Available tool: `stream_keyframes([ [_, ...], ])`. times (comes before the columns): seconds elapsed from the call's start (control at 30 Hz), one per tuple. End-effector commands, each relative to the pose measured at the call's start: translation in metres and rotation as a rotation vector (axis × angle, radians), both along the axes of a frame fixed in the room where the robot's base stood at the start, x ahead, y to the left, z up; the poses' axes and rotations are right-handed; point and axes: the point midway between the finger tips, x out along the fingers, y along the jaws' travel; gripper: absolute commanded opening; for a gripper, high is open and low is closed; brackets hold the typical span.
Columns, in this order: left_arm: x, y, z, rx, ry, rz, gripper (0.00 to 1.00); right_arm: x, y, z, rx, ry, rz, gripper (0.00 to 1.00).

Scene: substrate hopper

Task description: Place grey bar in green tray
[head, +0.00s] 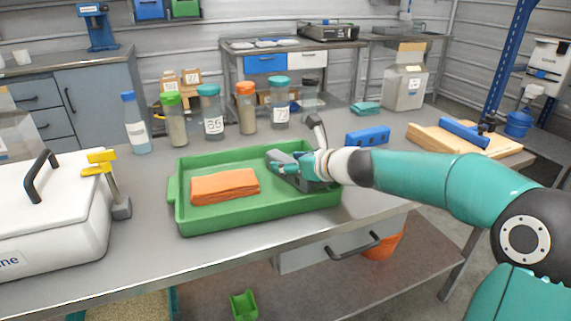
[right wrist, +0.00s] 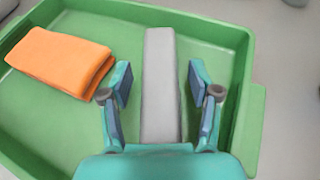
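The grey bar (right wrist: 161,60) lies lengthwise in the green tray (right wrist: 215,30) in the right wrist view, towards the tray's right side. My right gripper (right wrist: 160,84) is over the tray with its blue-padded fingers spread on either side of the bar. A gap shows between each finger and the bar, so it is open and not holding it. In the head view, the right gripper (head: 284,165) reaches into the right part of the green tray (head: 255,212) and partly hides the bar. My left gripper is not in view.
A folded orange cloth (head: 225,186) lies in the tray's left half. Several lidded bottles (head: 213,113) stand behind the tray. A yellow-handled tool (head: 115,185) and white lidded box (head: 50,220) are at left. A blue block (head: 368,136) and wooden board (head: 465,140) are at right.

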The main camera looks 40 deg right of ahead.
Motion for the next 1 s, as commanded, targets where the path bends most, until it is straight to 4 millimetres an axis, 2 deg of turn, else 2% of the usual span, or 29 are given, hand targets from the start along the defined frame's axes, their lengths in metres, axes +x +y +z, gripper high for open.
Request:
stream_keyframes([
  [0.17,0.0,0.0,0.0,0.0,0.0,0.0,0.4,-0.001,0.0,0.001,0.0,-0.001,0.0,0.62],
  [0.33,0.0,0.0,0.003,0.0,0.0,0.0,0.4,-0.011,-0.002,0.007,-0.001,-0.002,-0.001,0.62],
  [0.8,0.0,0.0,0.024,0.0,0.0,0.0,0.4,-0.09,-0.009,0.041,-0.002,-0.001,-0.002,0.62],
  [1.0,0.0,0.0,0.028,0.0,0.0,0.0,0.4,-0.108,-0.01,0.046,0.0,-0.001,0.0,0.62],
])
